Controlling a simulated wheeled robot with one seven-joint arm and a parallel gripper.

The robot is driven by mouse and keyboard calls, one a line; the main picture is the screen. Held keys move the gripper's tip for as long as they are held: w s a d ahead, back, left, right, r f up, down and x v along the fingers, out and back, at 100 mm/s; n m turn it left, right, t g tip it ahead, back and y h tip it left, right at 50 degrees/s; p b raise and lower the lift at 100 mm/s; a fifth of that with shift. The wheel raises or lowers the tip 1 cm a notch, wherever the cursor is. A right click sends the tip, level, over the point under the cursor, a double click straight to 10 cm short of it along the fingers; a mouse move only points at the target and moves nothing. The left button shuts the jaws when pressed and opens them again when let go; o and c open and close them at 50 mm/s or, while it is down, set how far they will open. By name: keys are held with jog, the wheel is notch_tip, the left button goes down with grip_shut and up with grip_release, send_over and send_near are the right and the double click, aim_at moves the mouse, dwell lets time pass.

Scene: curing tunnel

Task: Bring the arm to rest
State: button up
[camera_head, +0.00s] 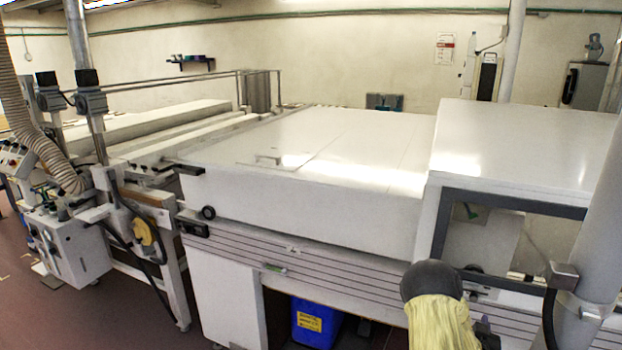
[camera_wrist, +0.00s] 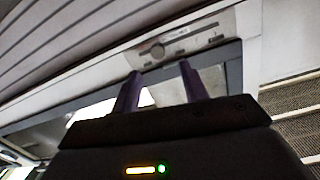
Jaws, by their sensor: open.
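My gripper (camera_wrist: 160,69) shows in the wrist view. Its two dark fingers stand apart with nothing between them. Beyond the fingertips is a pale machine panel (camera_wrist: 205,32) with a round knob and small markings. I cannot tell from this view whether the fingertips touch it; they look clear of it.
The long white curing tunnel (camera_head: 345,150) fills the middle of the head view, with a raised white hood (camera_head: 530,145) at right. A blue bin (camera_head: 314,322) stands underneath. A control box (camera_head: 68,245) and hose (camera_head: 35,125) are at left. Open floor (camera_head: 130,325) shows at lower left.

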jog(key=s+a+r+n+g+y+p, duration=0.1)
jog(key=s+a+r+g+y, duration=0.2)
jog(key=a, duration=0.6)
jog(key=s+a+r+g+y+p, duration=0.15)
jog(key=a+r+g, duration=0.3)
jog(key=a, duration=0.45)
jog(key=s+a+r+n+g+y+p, duration=0.1)
jog(key=s+a+r+n+g, duration=0.1)
jog(key=s+a, duration=0.5)
jog(key=s+a+r+n+g+y+p, duration=0.1)
jog(key=s+a+r+n+g+y, duration=0.1)
jog(key=s+a, duration=0.6)
jog(key=s+r+n+g, duration=0.1)
jog(key=s+r+n, duration=0.1)
jog(key=s, duration=0.2)
jog(key=shift+r, duration=0.2)
jog(key=shift+y, duration=0.25)
